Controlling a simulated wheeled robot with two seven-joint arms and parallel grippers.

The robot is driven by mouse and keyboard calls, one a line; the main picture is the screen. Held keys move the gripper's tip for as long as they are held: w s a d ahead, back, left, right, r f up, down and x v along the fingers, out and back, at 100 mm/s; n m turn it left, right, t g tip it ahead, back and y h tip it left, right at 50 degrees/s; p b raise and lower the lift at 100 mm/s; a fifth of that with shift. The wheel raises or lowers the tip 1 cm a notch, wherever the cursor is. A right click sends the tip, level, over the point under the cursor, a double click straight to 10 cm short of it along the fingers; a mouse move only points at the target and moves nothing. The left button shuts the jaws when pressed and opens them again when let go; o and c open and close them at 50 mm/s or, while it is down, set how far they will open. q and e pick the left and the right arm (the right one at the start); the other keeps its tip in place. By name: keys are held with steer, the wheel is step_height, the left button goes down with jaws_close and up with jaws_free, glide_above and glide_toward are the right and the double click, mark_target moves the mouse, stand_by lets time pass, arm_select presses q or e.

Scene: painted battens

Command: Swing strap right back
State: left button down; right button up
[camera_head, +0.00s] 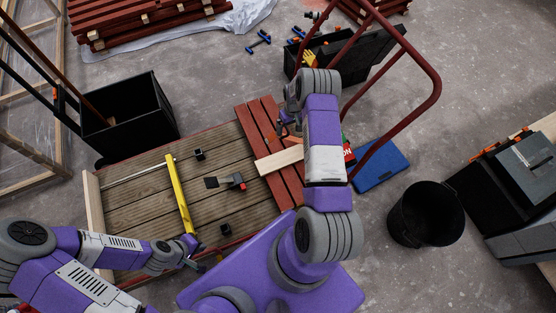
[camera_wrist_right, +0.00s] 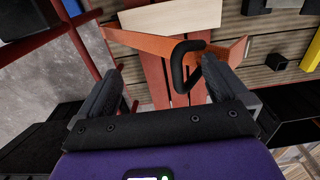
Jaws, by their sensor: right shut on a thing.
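An orange strap-like band (camera_wrist_right: 150,45) crosses the right wrist view between and beyond my right gripper's fingers. A curved black handle or hook (camera_wrist_right: 187,52) stands against it, close to the right-hand finger. My right gripper (camera_wrist_right: 160,80) is shut on this orange piece, though the exact contact is unclear. In the head view my right forearm hides most of that grip; a bit of orange (camera_head: 296,139) shows beside it. My left gripper (camera_head: 203,262) is low over the cart's near edge, by the end of a yellow bar (camera_head: 180,195); its jaws are too small to read.
The plank-decked cart (camera_head: 130,215) carries red battens (camera_head: 262,122), a pale batten (camera_head: 279,161) and small black blocks. Its red tubular handle (camera_head: 436,85) rises at right.

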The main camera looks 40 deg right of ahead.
steer(key=shift+s+d+r+b, duration=0.15)
steer(key=shift+s+d, duration=0.3)
steer(key=shift+d, duration=0.6)
steer(key=shift+s+d+f+b, duration=0.1)
steer(key=shift+s+d+b, duration=0.25)
steer(key=shift+d, duration=0.65)
steer(key=o, duration=0.3)
steer(key=shift+c, duration=0.3)
steer(key=shift+d+r+p, duration=0.15)
steer(key=shift+r+p, duration=0.55)
steer(key=shift+r, duration=0.45)
steer(key=shift+c, duration=0.7)
steer(key=shift+w+r+p, duration=0.15)
steer(key=shift+r+p, duration=0.45)
steer(key=shift+r, duration=0.05)
steer(key=c, duration=0.7)
steer(key=r, duration=0.1)
steer(key=r+p, duration=0.1)
steer(key=r, duration=0.1)
steer(key=shift+w+a+r+p, duration=0.1)
steer(key=shift+a+p, duration=0.1)
steer(key=shift+p, duration=0.1)
